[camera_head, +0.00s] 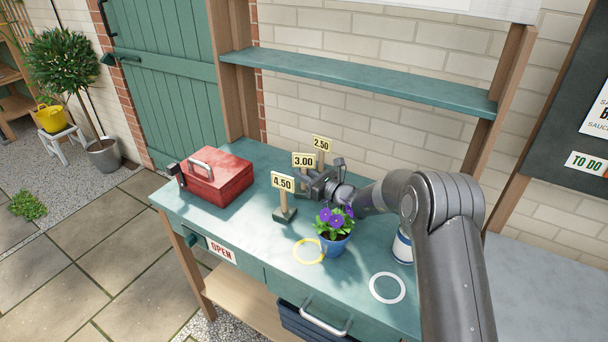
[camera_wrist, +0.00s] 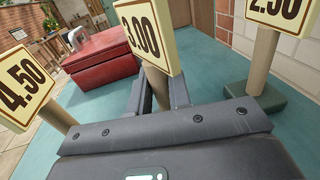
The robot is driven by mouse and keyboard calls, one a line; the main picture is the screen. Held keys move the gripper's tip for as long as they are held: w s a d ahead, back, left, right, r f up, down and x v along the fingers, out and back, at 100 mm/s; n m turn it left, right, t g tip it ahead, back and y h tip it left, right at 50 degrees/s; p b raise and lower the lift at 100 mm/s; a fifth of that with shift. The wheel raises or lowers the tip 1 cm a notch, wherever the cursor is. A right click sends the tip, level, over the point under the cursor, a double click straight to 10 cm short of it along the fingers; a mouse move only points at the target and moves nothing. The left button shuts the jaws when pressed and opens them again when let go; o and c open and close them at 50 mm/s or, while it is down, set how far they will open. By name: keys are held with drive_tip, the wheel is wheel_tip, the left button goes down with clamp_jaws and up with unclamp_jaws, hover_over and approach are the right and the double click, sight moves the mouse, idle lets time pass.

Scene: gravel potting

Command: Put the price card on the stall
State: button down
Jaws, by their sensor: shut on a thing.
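Three yellow price cards on wooden posts are at the teal stall top (camera_head: 260,240). The 4.50 card (camera_head: 283,182) is at the front on a dark green base, the 3.00 card (camera_head: 304,161) is in the middle, and the 2.50 card (camera_head: 321,144) is behind. My gripper (camera_wrist: 156,92) is shut on the post of the 3.00 card (camera_wrist: 141,36). The 4.50 card (camera_wrist: 22,85) is to its left and the 2.50 card (camera_wrist: 278,12) to its right, both apart from the fingers. The base of the 3.00 card is hidden, so I cannot tell whether it touches the stall.
A red toolbox (camera_head: 218,186) stands at the left. A purple-flowered pot (camera_head: 336,246) is close in front of my wrist. A yellow ring (camera_head: 295,254) and a white ring (camera_head: 372,290) lie near the front edge. A white and blue can (camera_head: 402,249) is beside my arm. A shelf (camera_head: 360,80) hangs behind.

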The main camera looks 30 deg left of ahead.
sight(306, 156)
drive_tip(key=c, duration=1.3)
unclamp_jaws()
drive_tip(key=shift+f, duration=0.15)
drive_tip(key=shift+c, duration=0.2)
drive_tip(key=shift+d, duration=0.2)
drive_tip(key=d, duration=0.2)
drive_tip(key=shift+s+d+r, duration=0.2)
drive_tip(key=shift+s+d, duration=0.05)
drive_tip(key=shift+d, duration=0.1)
wheel_tip(306, 156, up, 7)
